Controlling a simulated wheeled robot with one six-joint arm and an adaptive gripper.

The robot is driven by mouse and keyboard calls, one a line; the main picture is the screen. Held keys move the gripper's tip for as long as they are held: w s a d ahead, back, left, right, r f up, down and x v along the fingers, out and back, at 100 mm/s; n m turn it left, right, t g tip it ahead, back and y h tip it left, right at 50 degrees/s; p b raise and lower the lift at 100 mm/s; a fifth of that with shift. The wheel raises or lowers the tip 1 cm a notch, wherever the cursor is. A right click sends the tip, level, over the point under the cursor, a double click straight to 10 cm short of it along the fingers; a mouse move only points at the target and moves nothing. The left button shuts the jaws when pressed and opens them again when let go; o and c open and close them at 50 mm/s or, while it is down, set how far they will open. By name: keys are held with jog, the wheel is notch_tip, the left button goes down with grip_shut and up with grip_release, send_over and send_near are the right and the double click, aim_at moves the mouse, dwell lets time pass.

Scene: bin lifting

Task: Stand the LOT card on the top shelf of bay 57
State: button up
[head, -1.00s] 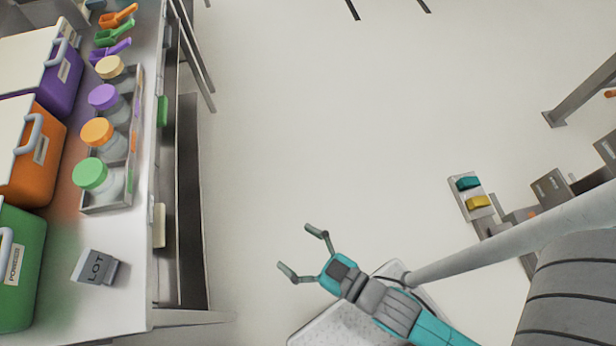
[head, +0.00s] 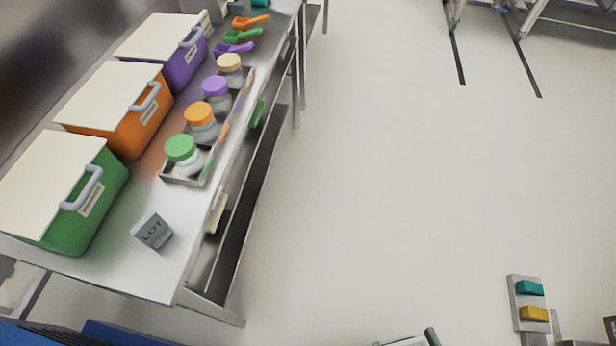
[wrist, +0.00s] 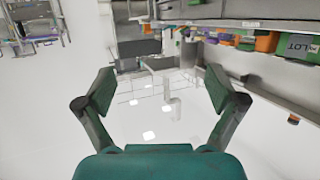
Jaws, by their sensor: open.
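In the head view only a small dark green tip shows at the bottom edge. I cannot make out a bay marked 57 or its top shelf.
An orange bin (head: 130,125) and a purple bin (head: 180,60) stand farther along the table. A tray (head: 185,180) of lidded jars runs along its front edge, with scoops beyond. A teal and yellow button panel (head: 530,305) is at lower right. The floor between is clear.

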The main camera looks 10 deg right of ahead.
jog(key=w+a+f+n+y, duration=0.2)
jog(key=w+a+f+y, duration=0.15)
jog(key=w, duration=0.45)
jog(key=n+g+y, duration=0.2)
jog(key=n+y, duration=0.5)
jog(key=y, duration=0.2)
send_near(152, 230)
jog(key=x, duration=0.5)
jog(key=shift+w+a+r, duration=0.1)
jog(key=shift+a+r, duration=0.1)
jog(key=shift+r, duration=0.1)
jog(key=shift+f+x, duration=0.2)
jog(key=shift+x, duration=1.15)
jog(key=shift+f+x, duration=0.2)
jog(key=shift+x, duration=1.15)
jog(key=shift+d, duration=0.1)
jog(key=c, duration=1.3)
jog(key=shift+c, duration=0.5)
jog(key=shift+r, duration=0.1)
